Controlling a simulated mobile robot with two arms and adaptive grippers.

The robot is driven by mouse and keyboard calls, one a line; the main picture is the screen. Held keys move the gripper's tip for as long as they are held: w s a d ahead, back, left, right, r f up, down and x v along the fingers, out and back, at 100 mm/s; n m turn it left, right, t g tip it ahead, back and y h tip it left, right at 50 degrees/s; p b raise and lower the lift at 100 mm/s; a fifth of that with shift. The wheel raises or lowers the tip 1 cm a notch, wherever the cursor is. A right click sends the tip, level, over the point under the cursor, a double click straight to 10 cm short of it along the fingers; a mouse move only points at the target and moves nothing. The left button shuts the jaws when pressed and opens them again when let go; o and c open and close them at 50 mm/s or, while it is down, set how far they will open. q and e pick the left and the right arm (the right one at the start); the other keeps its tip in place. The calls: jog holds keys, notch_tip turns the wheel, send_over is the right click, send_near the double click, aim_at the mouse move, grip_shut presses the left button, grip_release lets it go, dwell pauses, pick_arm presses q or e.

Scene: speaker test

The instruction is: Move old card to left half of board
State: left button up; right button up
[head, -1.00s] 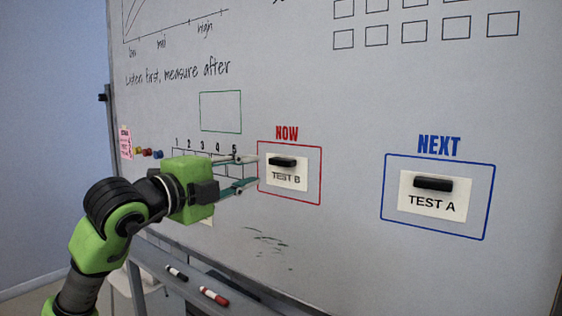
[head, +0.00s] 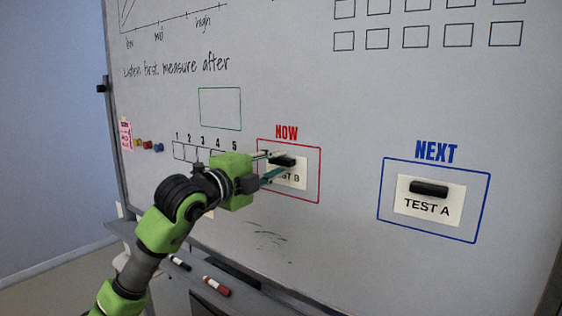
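The white TEST B card (head: 297,181) is on the whiteboard inside the red NOW frame, with a black handle (head: 285,163) near its top. My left gripper (head: 287,162) reaches in from the left. Its fingers are apart, one near the top of the handle and one below it, and they hide part of the card's lettering. I cannot tell whether they touch the handle. The TEST A card (head: 429,206), with its own black handle (head: 429,188), is inside the blue NEXT frame at right. My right gripper is not in view.
The whiteboard (head: 330,240) has an empty green frame (head: 220,109) and a row of numbered boxes at left. Small coloured magnets (head: 147,145) and a pink note (head: 126,136) are at its left edge. A black marker (head: 180,263) and a red marker (head: 216,286) lie on the tray below.

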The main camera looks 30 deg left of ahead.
aim_at(278, 163)
pick_arm(q)
grip_shut()
jog(key=shift+r, duration=0.1)
jog(key=shift+s+b, duration=0.15)
jog(key=shift+b, duration=0.2)
jog(key=shift+s+b, duration=0.5)
jog(key=shift+s, duration=0.3)
jog(key=shift+s+a, duration=0.1)
jog(key=shift+s, duration=0.05)
jog(key=shift+s+b, duration=0.6)
jog(key=shift+s, duration=0.25)
jog(key=shift+s+a+b, duration=0.2)
jog(key=shift+s+b, duration=0.6)
jog(key=shift+s, duration=0.75)
